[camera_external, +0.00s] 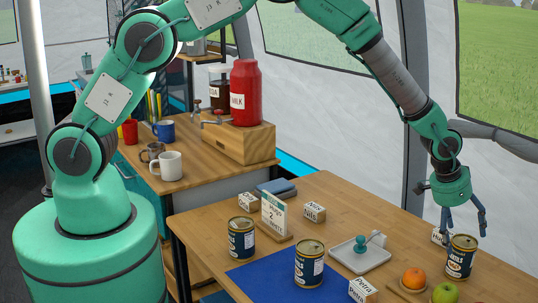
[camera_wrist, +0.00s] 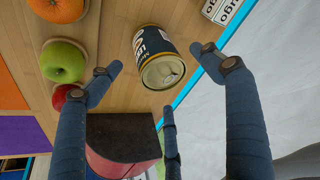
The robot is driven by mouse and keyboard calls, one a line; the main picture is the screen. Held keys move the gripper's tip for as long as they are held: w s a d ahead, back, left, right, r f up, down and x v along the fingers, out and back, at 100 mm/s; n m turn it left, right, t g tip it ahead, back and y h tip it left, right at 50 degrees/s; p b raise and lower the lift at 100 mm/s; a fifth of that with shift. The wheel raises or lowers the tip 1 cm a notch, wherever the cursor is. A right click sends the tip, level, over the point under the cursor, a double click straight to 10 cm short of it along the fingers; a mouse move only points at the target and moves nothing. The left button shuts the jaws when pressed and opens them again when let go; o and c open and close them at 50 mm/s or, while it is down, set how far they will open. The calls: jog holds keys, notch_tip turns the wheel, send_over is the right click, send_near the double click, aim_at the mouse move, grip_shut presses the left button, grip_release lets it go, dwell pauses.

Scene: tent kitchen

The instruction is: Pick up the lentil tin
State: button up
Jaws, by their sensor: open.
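A dark blue tin (camera_external: 461,257) with a cream label ending in "TILS" stands upright at the right end of the wooden table, below my gripper (camera_external: 463,218). In the wrist view the tin (camera_wrist: 155,45) lies ahead of the spread fingers of my gripper (camera_wrist: 173,80), apart from them. My gripper is open and empty. Two similar dark tins stand upright further left: one by the card stand (camera_external: 241,240), one on the blue mat (camera_external: 309,265). Their labels are too small to read fully.
An orange (camera_external: 413,279) and a green apple (camera_external: 445,293) sit near the tin. A grey tray (camera_external: 345,262) holds a teal item. Name blocks marked Nils (camera_external: 315,212) and Petra (camera_external: 362,290) stand on the table. A card stand (camera_external: 274,217) is at the left.

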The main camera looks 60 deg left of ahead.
aim_at(463, 242)
jog(key=shift+w+f, duration=0.1)
jog(key=shift+f, duration=0.2)
jog(key=shift+f, duration=0.15)
jog(key=shift+b+x, duration=0.65)
jog(key=shift+x, duration=1.8)
jog(key=shift+d, duration=0.1)
jog(key=shift+w, duration=0.1)
jog(key=c, duration=1.5)
jog(key=shift+r+p, duration=0.9)
jog(key=shift+r, duration=4.15)
